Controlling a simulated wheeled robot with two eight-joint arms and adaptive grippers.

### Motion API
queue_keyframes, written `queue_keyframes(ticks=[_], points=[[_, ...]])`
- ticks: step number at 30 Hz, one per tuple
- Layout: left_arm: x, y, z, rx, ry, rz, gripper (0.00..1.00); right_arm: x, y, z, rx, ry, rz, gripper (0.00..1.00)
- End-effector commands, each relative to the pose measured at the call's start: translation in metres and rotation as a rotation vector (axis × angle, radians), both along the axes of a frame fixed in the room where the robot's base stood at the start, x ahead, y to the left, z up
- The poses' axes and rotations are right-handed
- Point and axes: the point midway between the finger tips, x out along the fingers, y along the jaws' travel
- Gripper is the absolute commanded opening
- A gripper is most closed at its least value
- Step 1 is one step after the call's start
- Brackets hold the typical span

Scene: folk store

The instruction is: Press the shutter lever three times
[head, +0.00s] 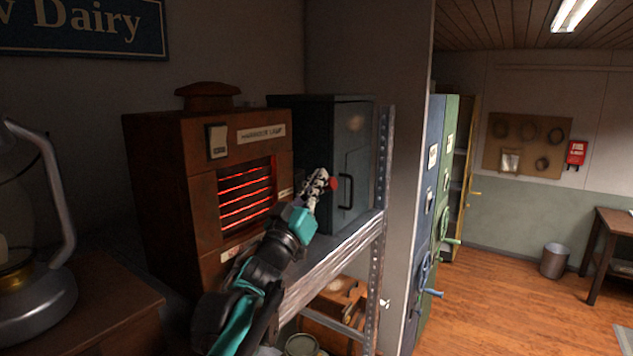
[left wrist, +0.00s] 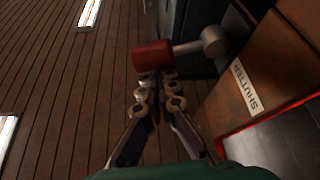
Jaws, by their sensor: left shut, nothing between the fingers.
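The shutter lever's red knob (head: 334,183) shows just beyond my left fingertips in the head view, at the right side of a rust-brown lamp box (head: 155,160). In the left wrist view the red knob (left wrist: 151,55) sits on a grey arm that runs to a round pivot (left wrist: 214,42), beside a label reading SHUTTER (left wrist: 245,85). The box front has slats (head: 246,193) with a red glow between them. My left gripper (head: 322,177) is shut and empty. Its fingertips (left wrist: 155,76) are at the knob, touching or nearly touching it. My right gripper is out of view.
A dark grey cabinet (head: 350,125) with a handle stands right behind the knob. A metal shelf (head: 345,245) runs under the box. A lantern (head: 40,290) stands at the left. Blue and green lockers (head: 432,170) stand beyond; open wooden floor lies right.

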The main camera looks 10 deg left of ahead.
Motion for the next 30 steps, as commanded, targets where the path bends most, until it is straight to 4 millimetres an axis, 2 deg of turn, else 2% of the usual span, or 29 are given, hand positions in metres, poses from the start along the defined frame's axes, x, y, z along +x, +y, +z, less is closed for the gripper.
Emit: queue_keyframes(ticks=[4, 18, 30], points=[[-0.001, -0.003, -0.008, 0.078, -0.032, 0.0, 0.0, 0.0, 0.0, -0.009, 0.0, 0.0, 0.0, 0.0], [-0.003, -0.008, -0.033, 0.072, -0.03, 0.0, 0.0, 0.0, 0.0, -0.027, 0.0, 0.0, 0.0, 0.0], [-0.003, -0.007, -0.043, 0.072, -0.028, 0.001, 0.0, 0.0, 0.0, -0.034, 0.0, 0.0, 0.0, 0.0]])
